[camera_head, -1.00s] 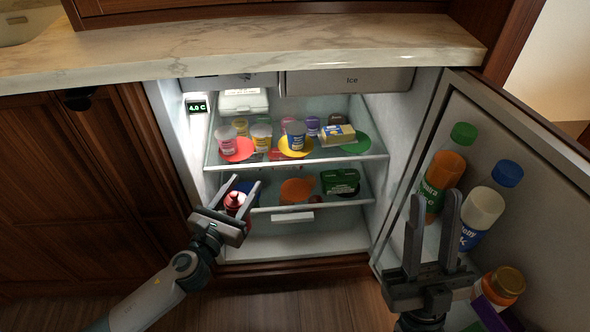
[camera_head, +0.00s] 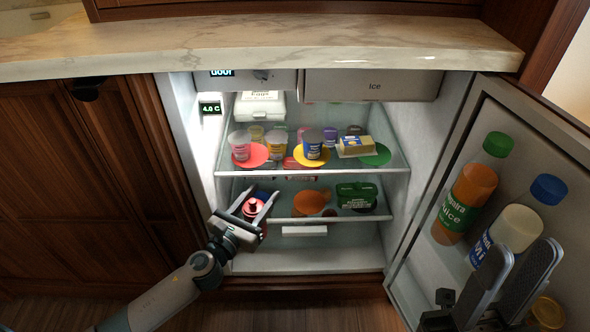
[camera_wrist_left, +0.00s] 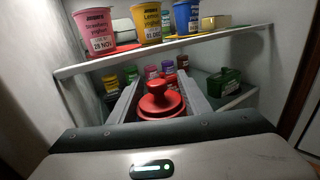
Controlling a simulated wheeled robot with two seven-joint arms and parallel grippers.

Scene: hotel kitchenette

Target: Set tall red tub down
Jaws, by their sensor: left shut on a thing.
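The red tub (camera_head: 252,208), with a knobbed red lid, is between the fingers of my left gripper (camera_head: 258,203), which is shut on it. It is at the left front of the lower glass shelf (camera_head: 330,215) in the open fridge. The left wrist view shows the lid (camera_wrist_left: 160,104) between both fingers, below the upper shelf. The tub's base is hidden, so I cannot tell whether it touches the shelf. My right gripper (camera_head: 524,258) is open and empty in front of the fridge door.
Yoghurt cups (camera_head: 313,145) and a butter pack (camera_head: 355,146) stand on the upper shelf (camera_head: 300,171) above. The open door (camera_head: 420,240) holds bottles on the right.

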